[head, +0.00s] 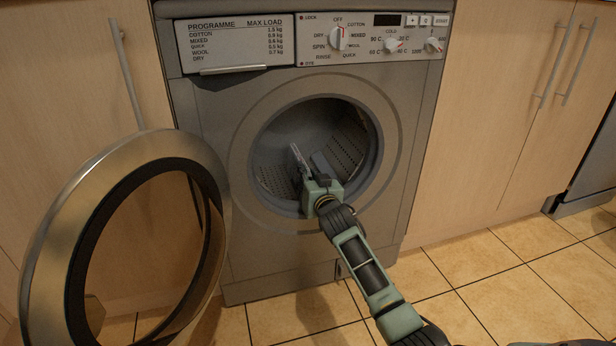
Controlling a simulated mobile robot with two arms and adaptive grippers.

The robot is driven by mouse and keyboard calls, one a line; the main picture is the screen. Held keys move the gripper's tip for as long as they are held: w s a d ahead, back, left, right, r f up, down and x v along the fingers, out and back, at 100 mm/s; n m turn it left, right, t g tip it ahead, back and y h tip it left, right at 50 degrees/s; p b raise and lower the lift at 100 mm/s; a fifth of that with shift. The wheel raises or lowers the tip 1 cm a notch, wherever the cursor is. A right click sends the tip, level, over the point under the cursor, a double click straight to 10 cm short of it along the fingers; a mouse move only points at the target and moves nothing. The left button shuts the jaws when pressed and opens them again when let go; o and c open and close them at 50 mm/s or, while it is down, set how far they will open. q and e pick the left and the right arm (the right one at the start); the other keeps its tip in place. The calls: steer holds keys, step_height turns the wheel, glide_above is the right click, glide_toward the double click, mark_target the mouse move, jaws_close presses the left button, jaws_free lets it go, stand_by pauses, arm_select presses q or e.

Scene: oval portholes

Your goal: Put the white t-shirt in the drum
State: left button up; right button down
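The drum (346,140) is inside the grey washing machine (212,110), behind a round opening in its front. Its perforated inner wall shows. No white t-shirt can be made out in the drum, on the floor or in my gripper. My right gripper (311,160) is at the drum's mouth, reaching in from the lower right. Its fingers point up and into the drum and stand apart, with no cloth visible between them. The gripper and its wrist hide part of the drum's lower inside. My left gripper is not in view.
The round door (50,240) with its metal rim is swung wide open to the left. Wooden cupboards (510,110) with bar handles flank the machine. The tiled floor (530,300) in front is clear at the right. A dark appliance (595,165) stands at the right edge.

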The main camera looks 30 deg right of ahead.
steer(key=c, duration=1.5)
jaws_free()
steer(key=shift+o, duration=0.2)
steer(key=shift+s, duration=0.1)
steer(key=v, duration=1.2)
